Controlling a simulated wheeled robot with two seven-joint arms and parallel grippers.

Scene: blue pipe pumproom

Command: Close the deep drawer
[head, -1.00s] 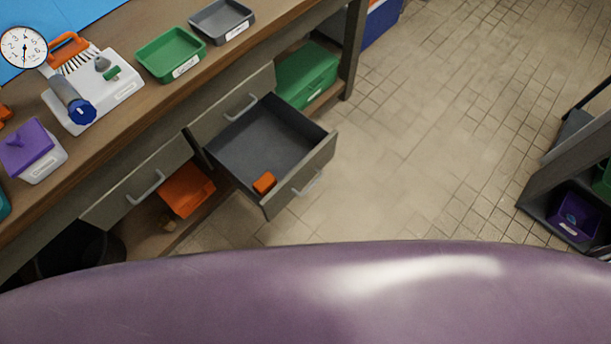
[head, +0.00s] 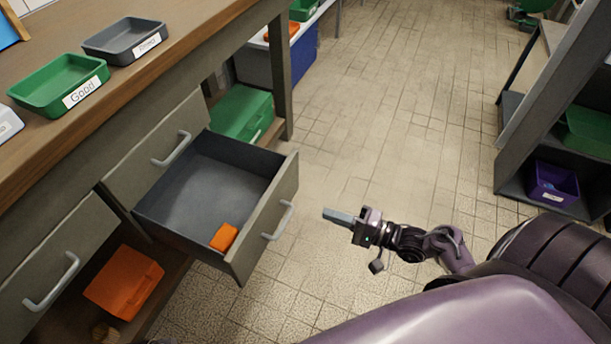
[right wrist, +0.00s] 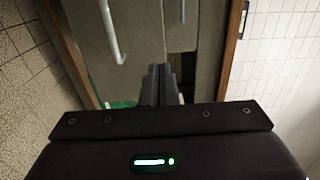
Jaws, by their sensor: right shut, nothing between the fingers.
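The deep drawer (head: 264,220) stands pulled out from the bench in the head view, with a grey inside and a pale bar handle (head: 280,221) on its front. A small orange block (head: 224,237) lies inside near the front corner. My right gripper (head: 326,213) is shut and empty, a little to the right of the drawer front and apart from it, pointing left toward it. In the right wrist view its closed fingers (right wrist: 161,84) point at grey-brown fronts with a pale handle (right wrist: 112,32). My left gripper is not in view.
Closed drawers (head: 58,262) flank the open one. A green bin (head: 242,112) and an orange bin (head: 124,282) sit on the lower shelf. Labelled trays (head: 60,84) stand on the benchtop. A shelf unit with a purple bin (head: 553,183) stands right. The tiled floor between is clear.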

